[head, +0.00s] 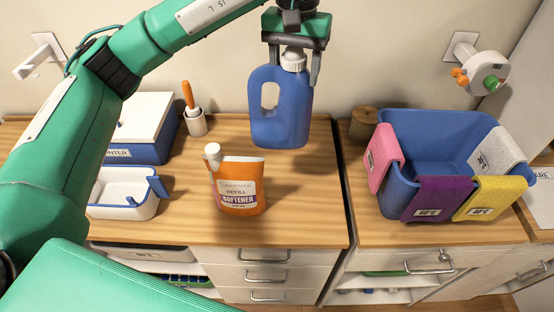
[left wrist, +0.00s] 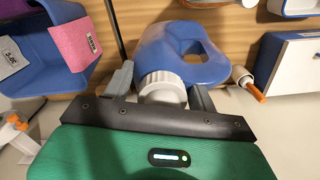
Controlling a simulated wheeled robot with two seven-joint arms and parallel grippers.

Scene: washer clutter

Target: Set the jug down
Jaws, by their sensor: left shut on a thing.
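The blue jug (head: 281,112) with a white cap hangs upright in the head view, over the back part of the wooden counter (head: 300,215). My left gripper (head: 293,70) comes from above, its two fingers on either side of the cap, and is shut on the jug. In the left wrist view, the jug (left wrist: 165,50) shows with its handle opening, and its white cap (left wrist: 162,88) is between the fingers. The jug's base appears raised above the counter; the exact gap is hard to tell. My right gripper is not in view.
A cup with an orange-handled tool (head: 196,122), a blue-and-white box (head: 140,128) and a white tray (head: 122,193) are left. A blue tub (head: 440,125) with colored cloths is right, beside a wooden jar (head: 363,124).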

